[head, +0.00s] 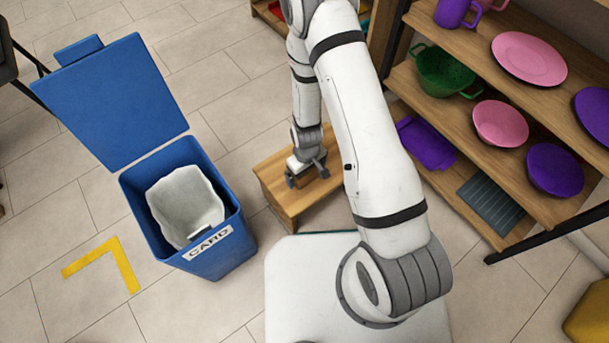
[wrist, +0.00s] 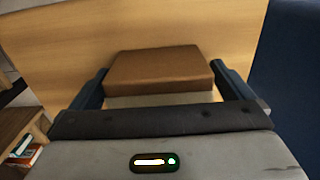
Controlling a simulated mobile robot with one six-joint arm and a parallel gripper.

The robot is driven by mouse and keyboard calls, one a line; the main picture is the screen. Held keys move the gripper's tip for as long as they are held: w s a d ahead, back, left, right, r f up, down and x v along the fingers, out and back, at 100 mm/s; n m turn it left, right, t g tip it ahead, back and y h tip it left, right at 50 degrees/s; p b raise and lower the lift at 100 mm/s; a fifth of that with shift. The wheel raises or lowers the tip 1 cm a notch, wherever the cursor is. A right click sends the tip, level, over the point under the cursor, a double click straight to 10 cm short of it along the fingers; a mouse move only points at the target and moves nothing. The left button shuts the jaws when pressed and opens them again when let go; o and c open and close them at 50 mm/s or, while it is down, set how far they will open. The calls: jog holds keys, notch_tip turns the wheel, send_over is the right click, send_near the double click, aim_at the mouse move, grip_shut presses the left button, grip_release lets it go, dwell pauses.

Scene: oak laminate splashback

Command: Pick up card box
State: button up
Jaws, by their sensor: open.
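The card box is a small brown block (wrist: 158,68) on the wooden bench (wrist: 40,38) in the wrist view. My gripper (wrist: 159,78) is open, with one dark finger on the box's left side and one on its right. I cannot tell whether the fingers touch it. In the head view my gripper (head: 307,173) is low over the small wooden bench (head: 290,207), pointing down. Only a bit of the brown box (head: 304,183) shows there, between the fingers; the rest is hidden by the gripper.
A blue bin labelled CARD (head: 225,255) stands left of the bench with its lid (head: 110,100) open and a pale liner (head: 186,205) inside. A wooden shelf (head: 545,110) with pink, purple and green dishes is on the right. Tiled floor is clear around the yellow corner mark (head: 105,262).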

jog(key=shift+c, duration=0.3)
jog(key=shift+r, duration=0.1)
jog(key=c, duration=0.8)
